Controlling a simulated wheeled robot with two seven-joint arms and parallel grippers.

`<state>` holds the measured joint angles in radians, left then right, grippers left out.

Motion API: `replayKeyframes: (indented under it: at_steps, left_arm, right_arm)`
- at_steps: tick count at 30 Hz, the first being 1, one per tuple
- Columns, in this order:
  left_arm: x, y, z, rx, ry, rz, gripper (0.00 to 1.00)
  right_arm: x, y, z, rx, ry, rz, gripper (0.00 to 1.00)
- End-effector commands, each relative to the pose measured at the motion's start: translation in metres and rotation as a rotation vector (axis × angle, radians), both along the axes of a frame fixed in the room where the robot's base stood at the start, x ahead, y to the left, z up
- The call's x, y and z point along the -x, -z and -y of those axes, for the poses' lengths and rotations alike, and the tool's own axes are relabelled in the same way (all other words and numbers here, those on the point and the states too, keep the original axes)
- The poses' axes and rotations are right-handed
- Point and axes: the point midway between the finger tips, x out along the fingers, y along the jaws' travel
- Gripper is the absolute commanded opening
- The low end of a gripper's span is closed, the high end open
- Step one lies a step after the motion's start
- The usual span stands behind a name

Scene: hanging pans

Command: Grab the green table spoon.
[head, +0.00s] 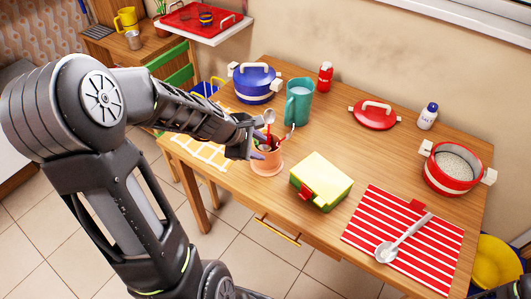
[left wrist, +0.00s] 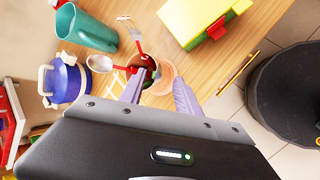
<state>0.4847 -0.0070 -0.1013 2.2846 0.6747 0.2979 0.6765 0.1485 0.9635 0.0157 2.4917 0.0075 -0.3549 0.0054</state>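A terracotta cup (head: 267,161) holds several utensils near the table's front edge. Red handles and a grey spoon head (head: 269,116) rise from it in the head view. In the left wrist view, the cup (left wrist: 160,78) is partly hidden behind my fingers. A small dark green piece (left wrist: 149,76) shows inside it, perhaps part of the green spoon; its shape is unclear. My left gripper (left wrist: 158,88) is open, its two fingers apart over the cup. In the head view, the left gripper (head: 257,148) is at the cup's rim and hides part of the utensils. My right gripper is not visible.
A teal pitcher (head: 299,102) and blue pot (head: 254,83) stand behind the cup. A yellow-green box (head: 321,182) is to its right. Farther right are a striped mat (head: 432,258) with a pale ladle, a red pot (head: 452,170) and a red lid (head: 375,115).

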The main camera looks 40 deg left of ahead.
Motion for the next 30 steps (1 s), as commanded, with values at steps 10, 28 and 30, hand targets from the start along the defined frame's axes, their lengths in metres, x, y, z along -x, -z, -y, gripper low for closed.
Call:
replayKeyframes:
  at_steps: [10,28,30]
  left_arm:
    - [-0.026,0.034,0.005,0.0,-0.001,-0.001,0.39]
    - [-0.026,0.033,0.005,0.0,-0.001,-0.001,0.38]
    - [-0.026,0.033,0.005,0.0,-0.001,-0.001,0.33]
  right_arm:
    - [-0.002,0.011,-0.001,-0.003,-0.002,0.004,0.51]
    - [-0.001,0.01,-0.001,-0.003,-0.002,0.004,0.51]
    - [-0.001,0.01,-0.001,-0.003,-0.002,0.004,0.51]
